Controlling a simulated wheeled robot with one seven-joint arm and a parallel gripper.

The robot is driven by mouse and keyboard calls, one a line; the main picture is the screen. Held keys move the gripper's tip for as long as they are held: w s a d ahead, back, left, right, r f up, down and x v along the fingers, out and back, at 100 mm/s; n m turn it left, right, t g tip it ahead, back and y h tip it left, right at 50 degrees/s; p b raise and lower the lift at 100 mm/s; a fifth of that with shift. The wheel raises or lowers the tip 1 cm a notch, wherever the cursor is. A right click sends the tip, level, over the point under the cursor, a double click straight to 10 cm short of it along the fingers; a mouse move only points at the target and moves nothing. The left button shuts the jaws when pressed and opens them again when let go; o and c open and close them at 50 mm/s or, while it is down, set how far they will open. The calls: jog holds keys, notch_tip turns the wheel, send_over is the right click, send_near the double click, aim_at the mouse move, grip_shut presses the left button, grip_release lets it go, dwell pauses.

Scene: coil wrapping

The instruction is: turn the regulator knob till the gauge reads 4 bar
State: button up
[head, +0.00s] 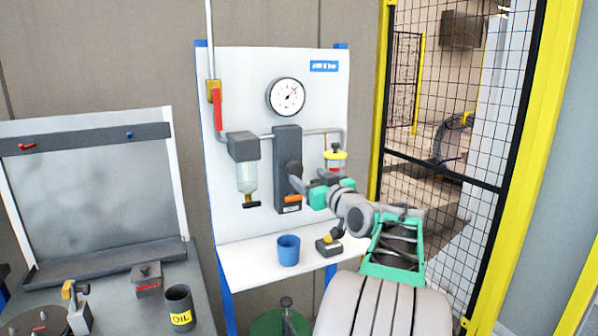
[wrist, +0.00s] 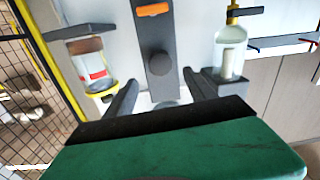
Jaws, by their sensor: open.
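The regulator is a dark grey upright block (head: 287,142) in the middle of the white panel, with an orange label low on it. Its round dark knob (wrist: 160,65) faces the wrist camera; in the head view the knob (head: 293,169) is partly covered by my gripper. My gripper (head: 300,185) is open in front of the regulator. In the wrist view its fingers (wrist: 160,100) are spread, lying to either side of the block and lower in the picture than the knob, not shut on it. The round white gauge (head: 286,97) has its needle pointing up-right; its numbers are too small to read.
A filter bowl (head: 246,178) hangs left of the regulator, and a yellow-ringed bowl (head: 335,160) is close on the right. A red lever (head: 217,108) is on the left pipe. A blue cup (head: 288,250) stands on the shelf (head: 250,268) below. Yellow-framed mesh fencing is at right.

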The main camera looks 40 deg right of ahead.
aim_at(296, 171)
jog(key=p+x, duration=0.1)
jog(key=x, duration=0.5)
jog(key=shift+w+p, duration=0.3)
jog(key=shift+p, duration=0.05)
jog(key=shift+c, duration=0.2)
jog(key=c, duration=1.3)
jog(key=shift+f, duration=0.1)
jog(key=shift+f+b, duration=0.1)
jog(key=shift+b, duration=0.35)
